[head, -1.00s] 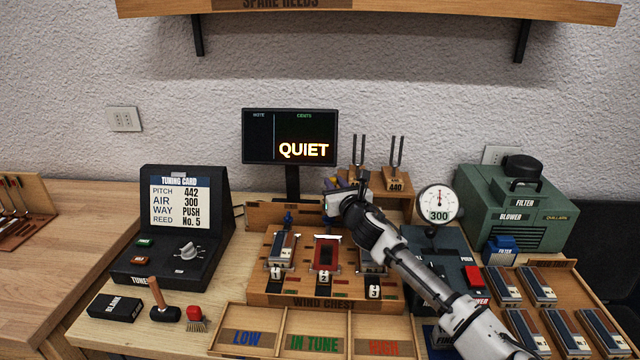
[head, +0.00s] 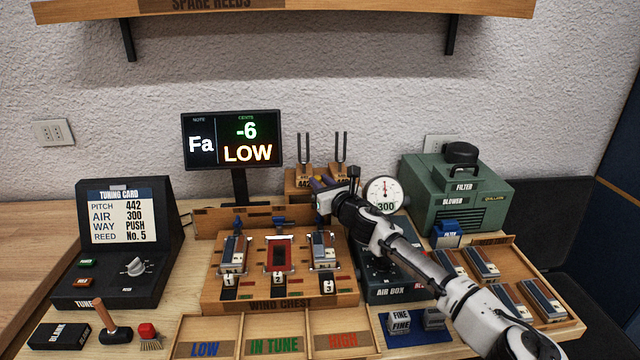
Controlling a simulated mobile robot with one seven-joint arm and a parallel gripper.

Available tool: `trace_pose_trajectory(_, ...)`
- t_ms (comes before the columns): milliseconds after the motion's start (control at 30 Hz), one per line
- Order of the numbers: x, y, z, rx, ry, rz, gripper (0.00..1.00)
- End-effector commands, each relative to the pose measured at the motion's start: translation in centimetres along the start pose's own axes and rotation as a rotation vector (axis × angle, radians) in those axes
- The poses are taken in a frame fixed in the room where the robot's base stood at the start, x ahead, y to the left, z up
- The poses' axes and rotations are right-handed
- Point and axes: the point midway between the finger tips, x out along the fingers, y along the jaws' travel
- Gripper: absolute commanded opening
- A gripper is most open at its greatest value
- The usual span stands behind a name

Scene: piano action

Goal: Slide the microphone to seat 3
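The wind chest (head: 285,300) stands mid-bench with numbered seats. Seat 3 (head: 327,288), at its right end, holds a reed block (head: 322,248). Seat 2 (head: 279,255) shows a red slot without a block, and seat 1 (head: 233,250) holds a block. My gripper (head: 323,202) is low behind seat 3, at the chest's back right. I cannot make out the microphone; my gripper and arm cover that corner, so whether it is held or touched is unclear. Small blue parts (head: 281,223) stand behind seats 1 and 2. The monitor (head: 232,140) reads Fa, -6, LOW.
Tuning forks (head: 340,150) on wooden blocks stand just behind my gripper. A pressure gauge (head: 384,194) reading 300 and the air box (head: 390,288) are close to its right. The green blower (head: 455,190) is farther right. Trays marked LOW, IN TUNE and HIGH (head: 340,340) lie in front.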

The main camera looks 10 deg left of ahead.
Motion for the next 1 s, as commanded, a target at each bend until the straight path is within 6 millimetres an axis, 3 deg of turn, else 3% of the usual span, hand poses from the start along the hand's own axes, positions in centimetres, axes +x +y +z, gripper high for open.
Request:
trace_pose_trajectory(33,-0.1,-0.5,0.1,-0.001,-0.001,-0.010,0.27)
trace_pose_trajectory(167,-0.1,-0.4,0.1,-0.001,0.000,-0.009,0.43)
trace_pose_trajectory(567,-0.9,-0.3,-0.1,-0.001,0.000,-0.006,0.43)
trace_pose_trajectory(1000,-9.7,-0.4,-0.2,-0.004,0.000,-0.009,0.43)
